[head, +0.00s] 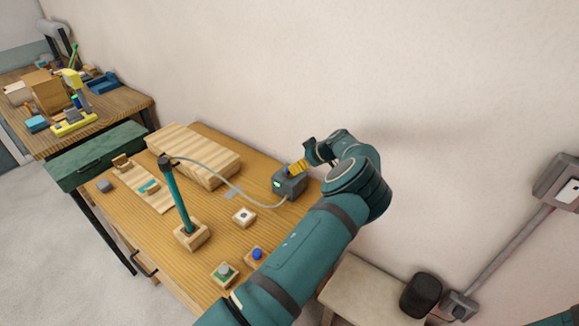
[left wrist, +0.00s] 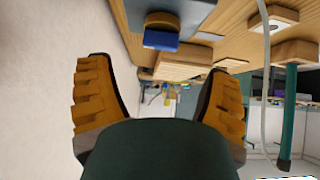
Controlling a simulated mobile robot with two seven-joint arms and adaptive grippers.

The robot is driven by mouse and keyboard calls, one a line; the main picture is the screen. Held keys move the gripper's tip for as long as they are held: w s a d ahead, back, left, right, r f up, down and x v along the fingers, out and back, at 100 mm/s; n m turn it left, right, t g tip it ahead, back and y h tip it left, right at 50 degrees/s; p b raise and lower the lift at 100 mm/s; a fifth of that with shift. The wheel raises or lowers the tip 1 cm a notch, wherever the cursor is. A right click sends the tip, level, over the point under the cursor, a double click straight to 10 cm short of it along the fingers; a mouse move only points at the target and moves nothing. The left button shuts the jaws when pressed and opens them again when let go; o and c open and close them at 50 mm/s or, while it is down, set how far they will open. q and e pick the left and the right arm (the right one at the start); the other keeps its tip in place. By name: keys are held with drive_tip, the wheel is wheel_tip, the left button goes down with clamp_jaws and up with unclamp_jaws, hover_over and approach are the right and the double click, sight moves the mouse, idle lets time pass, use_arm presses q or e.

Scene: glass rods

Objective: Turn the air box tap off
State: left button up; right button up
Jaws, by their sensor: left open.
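The air box (head: 290,186) is a small grey box with a green light, near the back right edge of the wooden table. In the left wrist view the air box (left wrist: 190,14) is at the top, with a blue part (left wrist: 160,42), apparently the tap, below a brown round piece. My left gripper (head: 299,167) is right at the air box, its orange-padded finger just above it in the head view. The left wrist view shows both fingers (left wrist: 160,72) spread, with nothing between them; the blue part lies beyond the tips. My right gripper is out of view.
A pale tube (head: 250,200) runs from the air box to a teal post (head: 178,195) on a wooden base. A long wooden box (head: 195,150) lies along the wall. Small button blocks (head: 244,216) stand at the front. The wall (head: 400,80) is close behind my arm.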

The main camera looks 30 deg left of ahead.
use_arm(q)
drive_tip(key=x, duration=0.6)
drive_tip(key=shift+a+f, duration=0.25)
drive_tip(key=shift+f, duration=0.05)
drive_tip(key=c, duration=1.2)
